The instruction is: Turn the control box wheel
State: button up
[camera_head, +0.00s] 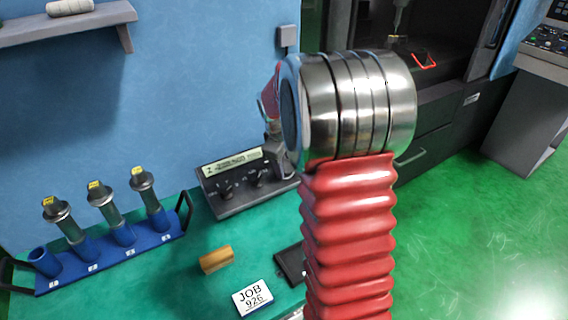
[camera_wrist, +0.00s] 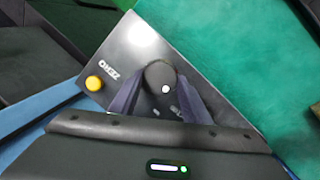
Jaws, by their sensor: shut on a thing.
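The control box (camera_head: 237,201) is a dark box with a lit display strip and several knobs, standing on the green bench against the blue wall. In the wrist view its dark panel (camera_wrist: 140,45) fills the middle. Its wheel (camera_wrist: 154,70), a round black knob with a white dot, sits between the two dark fingers of my gripper (camera_wrist: 158,85). The gripper is shut on the wheel, one finger on each side. In the head view my arm hides part of the box's right end and most of the gripper.
A blue rack (camera_head: 110,252) with several tool holders stands left on the bench. A brass cylinder (camera_head: 216,260), a "JOB 926" card (camera_head: 254,298) and a dark flat object (camera_head: 291,264) lie in front of the box.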

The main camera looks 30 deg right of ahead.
jog(key=n, duration=0.2)
jog(key=n+t, duration=0.1)
jog(key=n, duration=0.1)
jog(key=n+h, duration=0.1)
jog(key=shift+s+a+f+n, duration=0.1)
jog(key=shift+s+f+n, duration=0.1)
jog(key=shift+s+n, duration=0.15)
dwell(0.3)
jog(key=o, duration=1)
jog(key=shift+w, duration=0.1)
jog(key=shift+o, duration=0.2)
jog(key=shift+r, duration=0.15)
jog(key=shift+a+r, duration=0.2)
jog(key=shift+r, duration=0.4)
jog(key=v, duration=1.2)
jog(key=shift+s, duration=0.4)
